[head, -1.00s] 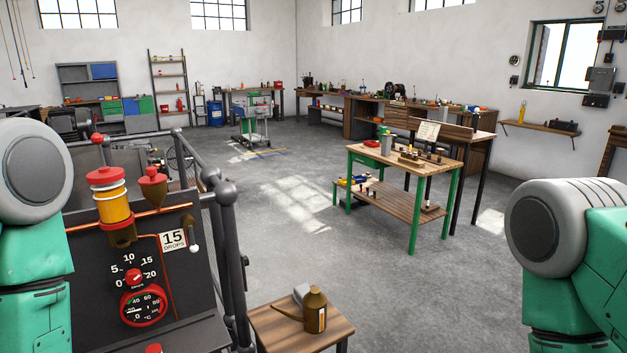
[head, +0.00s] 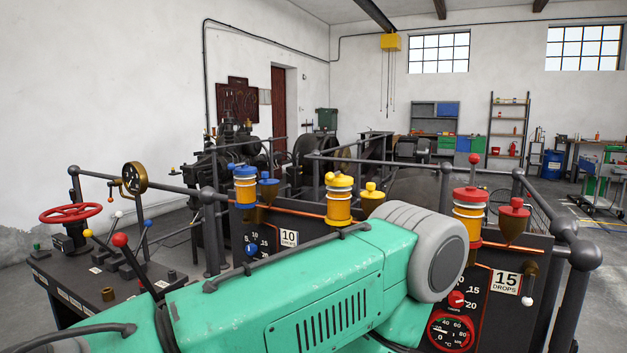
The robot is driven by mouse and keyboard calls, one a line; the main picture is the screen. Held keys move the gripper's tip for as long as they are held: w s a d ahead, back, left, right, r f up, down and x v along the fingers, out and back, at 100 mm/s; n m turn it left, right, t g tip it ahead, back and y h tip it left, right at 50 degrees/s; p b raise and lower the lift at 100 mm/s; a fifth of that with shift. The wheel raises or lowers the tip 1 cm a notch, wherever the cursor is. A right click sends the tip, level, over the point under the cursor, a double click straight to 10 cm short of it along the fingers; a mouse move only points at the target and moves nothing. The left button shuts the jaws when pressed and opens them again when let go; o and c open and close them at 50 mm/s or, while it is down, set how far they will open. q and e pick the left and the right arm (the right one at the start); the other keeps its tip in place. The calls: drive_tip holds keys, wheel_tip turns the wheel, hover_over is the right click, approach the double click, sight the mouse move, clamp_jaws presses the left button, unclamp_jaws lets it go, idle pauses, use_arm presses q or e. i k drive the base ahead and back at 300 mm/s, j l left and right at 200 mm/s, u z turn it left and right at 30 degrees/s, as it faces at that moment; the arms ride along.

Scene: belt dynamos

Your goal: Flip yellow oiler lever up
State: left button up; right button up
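The yellow oiler (head: 340,207) stands on the dark machine panel left of centre, with a yellow cap over a glass body. A small yellow knob (head: 330,177) sits low at the left of its cap, which looks like the lever lying down. A yellow cup (head: 372,197) stands beside it on the right. My green left arm crosses the foreground in front of the panel below the yellow oiler and hides that part. Neither gripper is in view.
A blue oiler (head: 246,188) stands to the left and a red oiler (head: 469,212) to the right, its red-knobbed lever upright. A control desk with a red handwheel (head: 71,213) and levers (head: 122,241) is at the left. Dark railings (head: 578,280) border the machines.

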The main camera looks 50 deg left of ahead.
sight(330, 176)
drive_tip(key=u, duration=1.6)
